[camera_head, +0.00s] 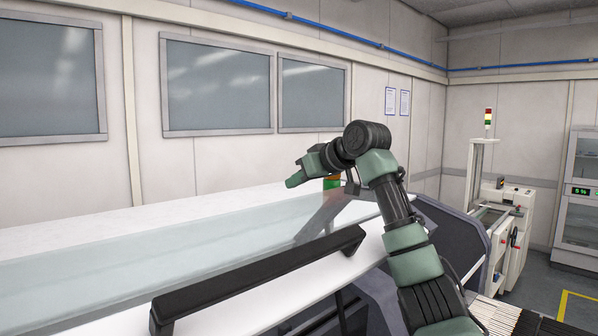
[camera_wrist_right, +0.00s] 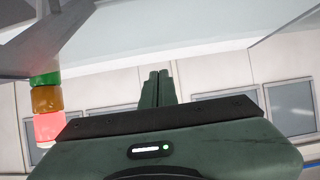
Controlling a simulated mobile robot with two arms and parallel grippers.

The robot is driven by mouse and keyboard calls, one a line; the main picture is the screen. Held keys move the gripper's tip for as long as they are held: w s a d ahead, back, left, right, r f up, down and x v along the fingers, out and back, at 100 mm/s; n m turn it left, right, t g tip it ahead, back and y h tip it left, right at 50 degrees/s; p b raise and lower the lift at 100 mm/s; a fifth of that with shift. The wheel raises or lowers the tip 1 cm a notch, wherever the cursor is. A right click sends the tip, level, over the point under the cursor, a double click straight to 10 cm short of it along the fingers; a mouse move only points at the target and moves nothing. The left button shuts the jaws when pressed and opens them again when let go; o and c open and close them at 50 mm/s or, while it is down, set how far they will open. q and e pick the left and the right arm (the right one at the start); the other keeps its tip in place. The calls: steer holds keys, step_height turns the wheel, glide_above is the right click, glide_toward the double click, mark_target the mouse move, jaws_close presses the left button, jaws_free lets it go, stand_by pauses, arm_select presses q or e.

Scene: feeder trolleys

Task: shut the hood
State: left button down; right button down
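The hood (camera_head: 395,251) is a white cover with a long clear window (camera_head: 190,243). A black bar handle (camera_head: 262,275) runs along its near edge. The hood's near edge appears raised, with dark machine parts showing in a gap below it. My right arm reaches up over the right end of the hood. My right gripper (camera_head: 293,182) points left, above the window and beyond the handle, apart from the handle. In the right wrist view its fingers (camera_wrist_right: 159,88) are together with nothing between them. My left gripper is out of view.
A signal light (camera_head: 331,183) stands behind my right gripper; it also shows in the right wrist view (camera_wrist_right: 47,100). A dark machine side panel (camera_head: 450,235) is right of the hood. Another machine (camera_head: 511,235) and a glass-fronted cabinet (camera_head: 580,200) stand further right.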

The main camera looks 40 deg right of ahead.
steer(key=shift+s+d+f, duration=0.15)
steer(key=shift+s+f, duration=0.15)
steer(key=shift+s, duration=0.3)
steer(key=shift+s+d+f, duration=0.1)
steer(key=shift+s+f, duration=0.2)
steer(key=shift+s, duration=0.3)
steer(key=shift+w+a, duration=0.1)
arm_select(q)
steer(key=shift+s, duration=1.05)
arm_select(e)
steer(key=shift+w+a, duration=0.1)
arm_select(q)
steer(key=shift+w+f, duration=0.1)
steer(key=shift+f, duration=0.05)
arm_select(e)
steer(key=shift+f, duration=0.1)
